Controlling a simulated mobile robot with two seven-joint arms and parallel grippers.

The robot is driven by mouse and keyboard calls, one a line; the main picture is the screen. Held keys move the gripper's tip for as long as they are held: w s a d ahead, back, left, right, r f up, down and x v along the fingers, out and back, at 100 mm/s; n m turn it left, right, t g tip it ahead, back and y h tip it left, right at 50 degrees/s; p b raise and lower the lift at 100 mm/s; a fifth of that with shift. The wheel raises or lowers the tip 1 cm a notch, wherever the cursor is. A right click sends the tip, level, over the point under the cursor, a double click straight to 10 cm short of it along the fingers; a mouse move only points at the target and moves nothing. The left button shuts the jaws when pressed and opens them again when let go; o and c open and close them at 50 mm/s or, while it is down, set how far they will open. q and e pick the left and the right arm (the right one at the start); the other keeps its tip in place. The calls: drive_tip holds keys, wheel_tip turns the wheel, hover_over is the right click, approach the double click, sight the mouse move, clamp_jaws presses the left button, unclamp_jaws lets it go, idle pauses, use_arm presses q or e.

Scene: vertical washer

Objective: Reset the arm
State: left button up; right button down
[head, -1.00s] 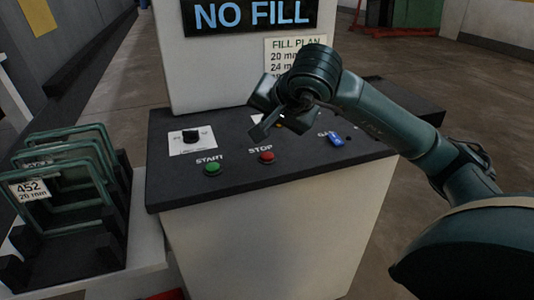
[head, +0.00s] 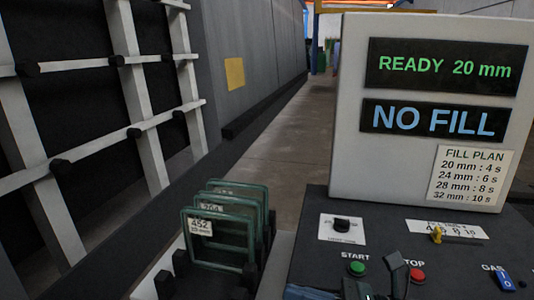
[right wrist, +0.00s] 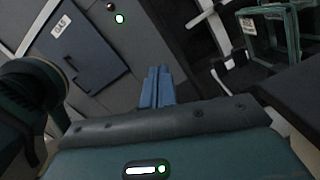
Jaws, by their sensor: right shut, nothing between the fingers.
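My right gripper (head: 378,284) shows only in part at the bottom edge of the head view, in front of the control desk near the STOP button. In the right wrist view its two blue-grey fingers (right wrist: 158,88) lie together with nothing between them. The rest of my right arm is mostly below the head picture. My left gripper is in neither view.
The control panel (head: 348,100) reads READY 20 mm and NO FILL. The desk carries a green START button (head: 357,269), a red STOP button (head: 417,275) and a blue GAS switch (head: 506,281). Framed glass units (head: 222,240) stand left. A slatted rack (head: 140,95) stands far left.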

drive_tip(key=w+d+f+m+t+h+p, duration=0.1)
drive_tip(key=d+f+m+t+h, duration=0.35)
drive_tip(key=m, duration=0.95)
drive_tip(key=w+d+f+m+t+h+p, duration=0.25)
drive_tip(key=m+t+h, duration=0.4)
drive_tip(key=m, duration=0.85)
drive_tip(key=s+d+f+m+g+h, duration=0.1)
drive_tip(key=s+f+m+g+h, duration=0.1)
drive_tip(key=s+f+m, duration=0.4)
drive_tip(key=s+d+f+m+g+h+p, duration=0.1)
drive_tip(key=s+f+m+g, duration=0.3)
drive_tip(key=f, duration=0.8)
drive_tip(key=s+m+h, duration=0.1)
drive_tip(key=s+m, duration=0.1)
drive_tip(key=m, duration=0.2)
drive_tip(key=shift+s, duration=0.15)
